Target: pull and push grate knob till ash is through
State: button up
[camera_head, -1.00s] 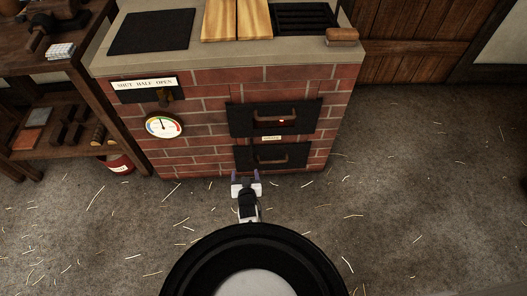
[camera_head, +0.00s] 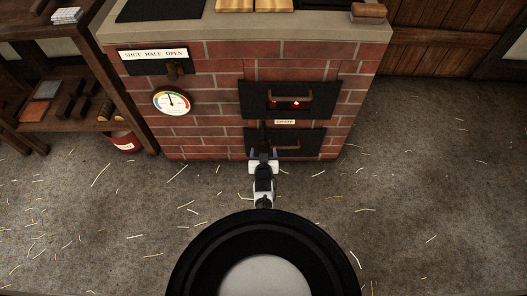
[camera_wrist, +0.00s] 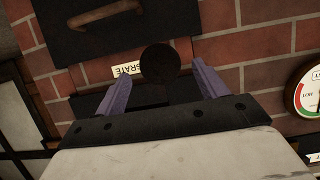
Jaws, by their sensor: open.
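The grate knob (camera_wrist: 160,63) is a dark round disc beside the white GRATE label (camera_wrist: 127,69) in the wrist view. In the head view the label (camera_head: 285,122) sits between the two black doors, and the knob (camera_head: 264,133) is a small dark shape left of it. My gripper (camera_head: 263,153) is open, just in front of the brick stove. In the wrist view its purple fingers (camera_wrist: 153,82) lie on either side of the knob with gaps; I cannot tell whether the knob is within their reach. No ash is visible.
The upper door (camera_head: 310,101) has a slot with a red glow. The lower door (camera_head: 290,143) has a bar handle close to my gripper. A gauge (camera_head: 172,102) and a damper sign (camera_head: 153,54) are at left. A red bucket (camera_head: 125,142) stands by the shelf. The floor at right is open, strewn with strands.

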jog(key=shift+b+x, duration=1.85)
jog(key=shift+x, duration=0.45)
jog(key=shift+c, duration=0.2)
